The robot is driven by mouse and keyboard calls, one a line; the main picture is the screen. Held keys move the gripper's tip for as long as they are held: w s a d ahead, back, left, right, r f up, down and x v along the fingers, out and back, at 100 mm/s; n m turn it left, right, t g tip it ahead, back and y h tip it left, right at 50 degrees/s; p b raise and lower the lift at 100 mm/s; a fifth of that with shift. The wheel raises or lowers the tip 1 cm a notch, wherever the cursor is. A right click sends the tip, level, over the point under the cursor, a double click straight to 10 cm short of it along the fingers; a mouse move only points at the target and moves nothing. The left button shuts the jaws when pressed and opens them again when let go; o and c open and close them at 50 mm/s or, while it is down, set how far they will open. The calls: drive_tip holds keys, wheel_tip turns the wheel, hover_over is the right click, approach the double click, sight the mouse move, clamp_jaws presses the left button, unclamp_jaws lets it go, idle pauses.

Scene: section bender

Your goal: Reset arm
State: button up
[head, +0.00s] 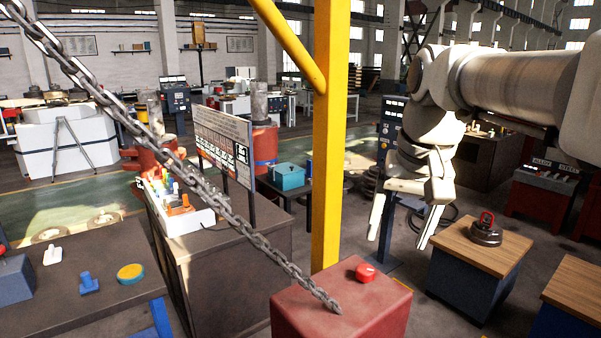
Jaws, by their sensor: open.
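My gripper (404,228) hangs at the right of the head view with its fingers pointing down. Its two pale fingers are spread apart and nothing is between them. My white arm (520,88) reaches in from the right edge, and the wrist bends down to the gripper. The gripper appears right of the yellow post and left of the wood-topped block. No contact with anything shows.
A yellow post (332,130) stands mid-view. A chain (185,170) slants down to a red box (345,305) with a red button (365,272). A wood-topped block (470,255) bears a dark round weight (486,232). Dark tables stand at left. Some grey floor shows around the block.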

drive_tip(key=s+f+n+t, duration=0.2)
drive_tip(key=s+f, duration=0.9)
drive_tip(key=s, duration=0.3)
drive_tip(key=shift+a+n+t, duration=0.4)
